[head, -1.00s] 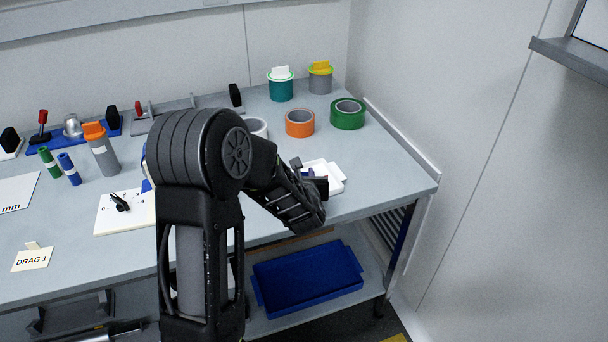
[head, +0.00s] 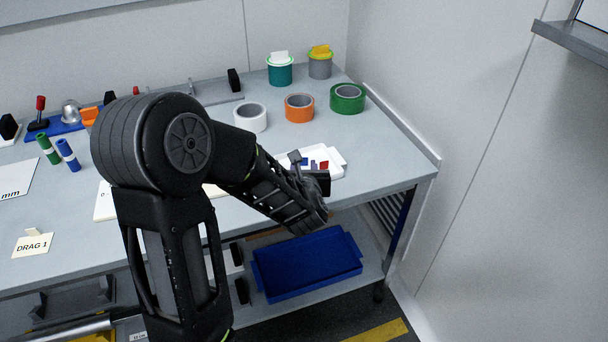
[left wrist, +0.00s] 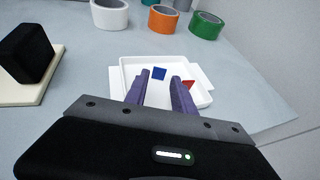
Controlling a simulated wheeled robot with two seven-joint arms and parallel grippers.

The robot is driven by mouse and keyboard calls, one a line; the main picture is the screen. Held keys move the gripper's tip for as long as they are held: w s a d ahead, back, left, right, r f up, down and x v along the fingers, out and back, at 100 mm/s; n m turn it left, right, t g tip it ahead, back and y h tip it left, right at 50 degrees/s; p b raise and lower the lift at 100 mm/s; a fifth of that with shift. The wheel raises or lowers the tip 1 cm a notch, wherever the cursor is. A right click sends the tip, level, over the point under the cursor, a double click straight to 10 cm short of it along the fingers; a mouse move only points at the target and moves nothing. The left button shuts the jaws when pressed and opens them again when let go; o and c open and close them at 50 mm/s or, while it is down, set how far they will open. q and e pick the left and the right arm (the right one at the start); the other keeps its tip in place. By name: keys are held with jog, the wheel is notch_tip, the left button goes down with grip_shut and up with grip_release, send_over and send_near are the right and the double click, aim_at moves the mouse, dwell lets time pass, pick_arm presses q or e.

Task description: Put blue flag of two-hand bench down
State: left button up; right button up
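A white tray (left wrist: 203,84) lies on the bench near its front right; it also shows in the head view (head: 336,157). The blue flag (left wrist: 159,72) is a small blue square in the tray, and it shows in the head view (head: 305,161) beside my fingers. A red triangular piece (left wrist: 188,84) lies to its right in the tray. My left gripper (left wrist: 161,77) is open above the tray, its two fingers apart, with the blue flag seen between the fingertips. I cannot tell whether they touch it. My right gripper is not in view.
White (head: 250,117), orange (head: 299,108) and green (head: 347,99) tape rolls stand behind the tray. A black block on a pale base (left wrist: 28,55) is at the left in the wrist view. A blue bin (head: 308,264) is on the shelf below. The bench right of the tray is clear.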

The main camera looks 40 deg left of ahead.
pick_arm(q)
jog(key=v, duration=0.5)
jog(key=shift+s+d+r, duration=0.1)
jog(key=shift+s+d, duration=0.05)
jog(key=shift+s, duration=0.15)
